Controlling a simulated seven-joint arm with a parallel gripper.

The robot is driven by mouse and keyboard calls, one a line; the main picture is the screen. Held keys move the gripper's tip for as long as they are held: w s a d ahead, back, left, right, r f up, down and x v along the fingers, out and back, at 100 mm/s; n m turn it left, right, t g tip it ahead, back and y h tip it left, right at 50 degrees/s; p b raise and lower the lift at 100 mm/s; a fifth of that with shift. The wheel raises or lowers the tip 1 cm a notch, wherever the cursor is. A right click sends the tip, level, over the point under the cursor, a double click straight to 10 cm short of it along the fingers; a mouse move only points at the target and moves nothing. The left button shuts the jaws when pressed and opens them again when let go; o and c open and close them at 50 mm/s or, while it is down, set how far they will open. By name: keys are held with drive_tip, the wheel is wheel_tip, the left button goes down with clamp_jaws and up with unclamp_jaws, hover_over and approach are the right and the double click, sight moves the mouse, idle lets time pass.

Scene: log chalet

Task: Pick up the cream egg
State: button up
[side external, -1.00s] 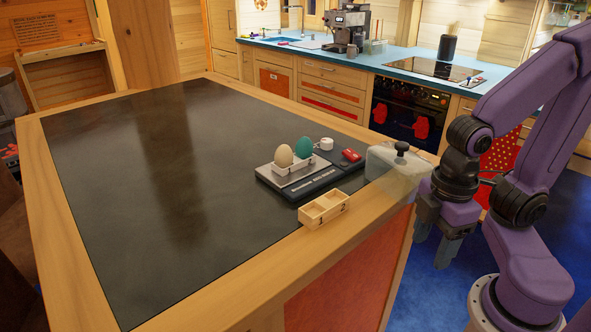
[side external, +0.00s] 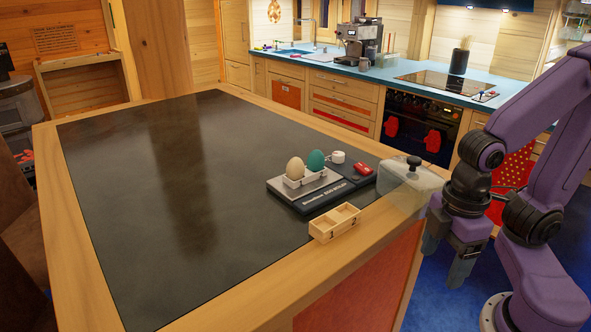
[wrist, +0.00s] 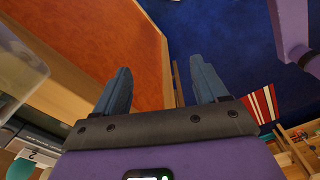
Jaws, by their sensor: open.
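My gripper (side external: 447,262) hangs beyond the table's right edge, below the level of the top, well to the right of the eggs. In the wrist view my gripper (wrist: 163,82) is open and empty, its two fingers apart over the orange side panel and blue floor. The cream egg is not clearly visible in the wrist view.
A clear lid with a black knob (side external: 413,176) stands between my gripper and the eggs. A two-compartment wooden box (side external: 335,222) sits in front of the cooker. The table's left and middle (side external: 170,210) are clear.

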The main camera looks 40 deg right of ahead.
drive_tip(key=w+a+r+m, duration=0.6)
drive_tip(key=w, duration=0.4)
wheel_tip(320, 180, up, 16)
drive_tip(key=m, duration=2.1)
hover_over(295, 164)
drive_tip(key=f, duration=1.7)
drive_tip(key=shift+w+d, duration=0.35)
drive_tip(key=shift+w, duration=0.05)
drive_tip(key=c, duration=0.8)
